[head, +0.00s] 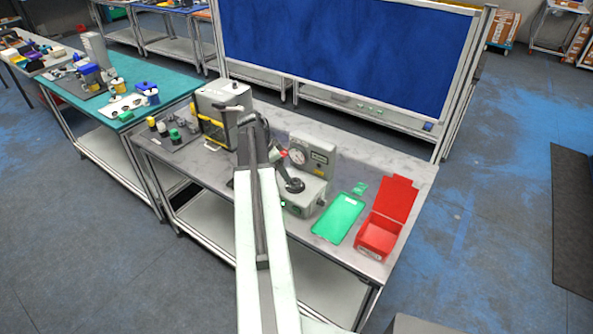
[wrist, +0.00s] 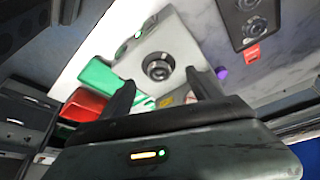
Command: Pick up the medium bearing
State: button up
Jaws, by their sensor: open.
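I cannot pick out the medium bearing with certainty. A dark round part with a ringed centre (wrist: 158,67) sits on a pale grey device (wrist: 180,45) in the wrist view. In the head view the gauge device (head: 303,198) carries a dark round part (head: 294,185) on top. My gripper (wrist: 160,77) is open, its two dark fingers apart on either side below the round part in the picture, with nothing visible between them. In the head view my arm hides part of the bench, and the fingers are not clear.
A green tray (head: 339,217) and an open red bin (head: 377,238) stand right of the device. A box with a yellow handle (head: 221,106) and a dark mat with several small cylinders (head: 172,133) are at left. A purple item (wrist: 222,72) lies near the right finger.

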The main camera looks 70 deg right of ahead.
aim_at(295, 183)
jog(key=shift+m, duration=0.4)
jog(key=b+x, duration=0.5)
jog(key=s+b+x, duration=0.1)
jog(key=b+x, duration=0.2)
jog(key=shift+s+d, duration=0.2)
jog(key=shift+d, duration=0.15)
jog(key=shift+r, duration=0.25)
grip_shut()
jog(key=shift+r+p, duration=0.1)
jog(key=shift+p, duration=0.25)
